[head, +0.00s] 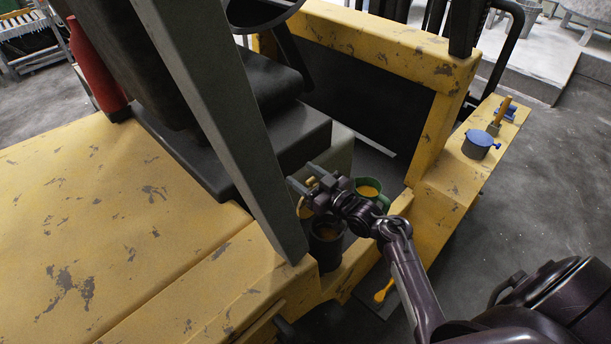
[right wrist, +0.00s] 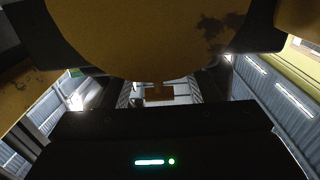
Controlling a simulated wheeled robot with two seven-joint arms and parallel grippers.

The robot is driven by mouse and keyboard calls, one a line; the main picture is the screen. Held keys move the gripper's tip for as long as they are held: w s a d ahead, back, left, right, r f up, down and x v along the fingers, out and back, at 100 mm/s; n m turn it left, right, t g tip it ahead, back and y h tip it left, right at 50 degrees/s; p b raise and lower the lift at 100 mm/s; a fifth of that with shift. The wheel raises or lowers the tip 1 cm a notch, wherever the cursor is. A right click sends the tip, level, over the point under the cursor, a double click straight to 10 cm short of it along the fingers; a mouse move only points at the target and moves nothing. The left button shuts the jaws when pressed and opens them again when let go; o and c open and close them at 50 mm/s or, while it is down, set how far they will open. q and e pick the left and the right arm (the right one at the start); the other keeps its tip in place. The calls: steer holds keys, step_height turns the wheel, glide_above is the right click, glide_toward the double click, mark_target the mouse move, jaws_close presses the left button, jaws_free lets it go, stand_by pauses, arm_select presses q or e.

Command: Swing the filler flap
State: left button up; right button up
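A round yellow plate with scraped paint, which looks like the filler flap (right wrist: 160,35), fills the upper middle of the right wrist view. A small tan tab (right wrist: 157,92) shows at its lower edge. In the head view my right gripper (head: 311,183) is at the side of the yellow truck by the seat step, its fingers apart with a small tan piece between them. I cannot tell whether they touch it. A bit of yellow (head: 304,207) shows just below the gripper; the rest is hidden behind it. My left gripper is not in view.
A blue-lidded pot (head: 478,143) stands on the yellow ledge. A yellow paddle (head: 383,291) lies lower down.

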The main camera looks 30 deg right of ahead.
jaws_close()
steer(key=shift+w+a+f+b, duration=0.2)
steer(key=shift+w+b, duration=0.25)
steer(key=shift+w, duration=0.05)
steer(key=shift+w+a+f+b, duration=0.2)
steer(key=shift+w+b, duration=0.2)
steer(key=shift+w, duration=0.1)
steer(key=shift+w+a+f, duration=0.15)
steer(key=shift+w, duration=0.15)
steer(key=shift+c, duration=0.7)
jaws_free()
steer(key=shift+o, duration=0.8)
steer(key=shift+w, duration=0.1)
steer(key=b+v, duration=0.1)
steer(key=v, duration=0.7)
